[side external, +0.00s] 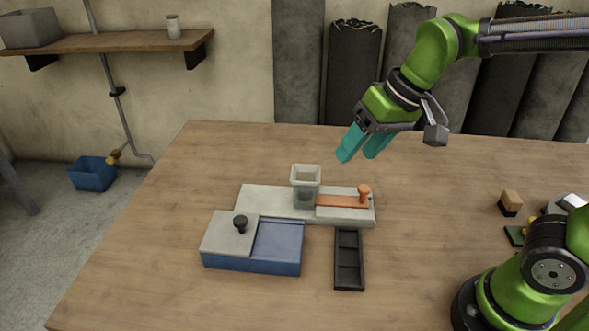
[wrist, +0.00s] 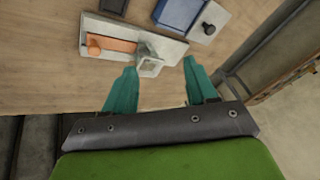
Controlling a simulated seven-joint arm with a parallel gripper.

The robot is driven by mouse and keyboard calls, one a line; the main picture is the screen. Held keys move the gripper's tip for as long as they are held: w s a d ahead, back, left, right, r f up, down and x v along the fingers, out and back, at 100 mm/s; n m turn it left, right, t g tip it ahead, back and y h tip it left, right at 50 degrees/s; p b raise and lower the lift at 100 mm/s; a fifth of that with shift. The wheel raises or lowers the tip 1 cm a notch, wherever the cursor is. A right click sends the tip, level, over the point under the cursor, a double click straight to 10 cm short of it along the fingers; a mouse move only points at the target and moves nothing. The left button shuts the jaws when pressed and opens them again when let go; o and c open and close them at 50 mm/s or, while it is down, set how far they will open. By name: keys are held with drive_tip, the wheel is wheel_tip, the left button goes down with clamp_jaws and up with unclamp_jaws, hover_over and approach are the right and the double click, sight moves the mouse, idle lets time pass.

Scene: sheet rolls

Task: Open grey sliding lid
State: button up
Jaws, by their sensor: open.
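A blue box (side external: 277,262) sits on the wooden table. A grey sliding lid (side external: 220,232) with a dark knob (side external: 240,223) covers its left part. The right part of the box is uncovered and looks empty. In the wrist view the lid (wrist: 211,16) shows at the top right, with its knob (wrist: 209,28), beside the blue box (wrist: 178,14). My gripper (side external: 356,153) is open and empty, in the air behind and to the right of the box. Its teal fingers also show in the wrist view (wrist: 160,80), apart, touching nothing.
Behind the box lies a pale grey block (side external: 262,201) with a clear square hopper (side external: 306,187) and an orange slide with a knob (side external: 342,201). A black compartment tray (side external: 349,258) lies right of the box. The table's left side is clear.

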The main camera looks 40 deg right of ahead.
drive_tip(key=w+a+n+g, duration=0.2)
drive_tip(key=w+a, duration=0.6)
drive_tip(key=g+h, duration=0.2)
drive_tip(key=h, duration=0.1)
hover_over(240, 219)
wheel_tip(240, 219, down, 16)
drive_tip(key=shift+f, duration=0.1)
clamp_jaws()
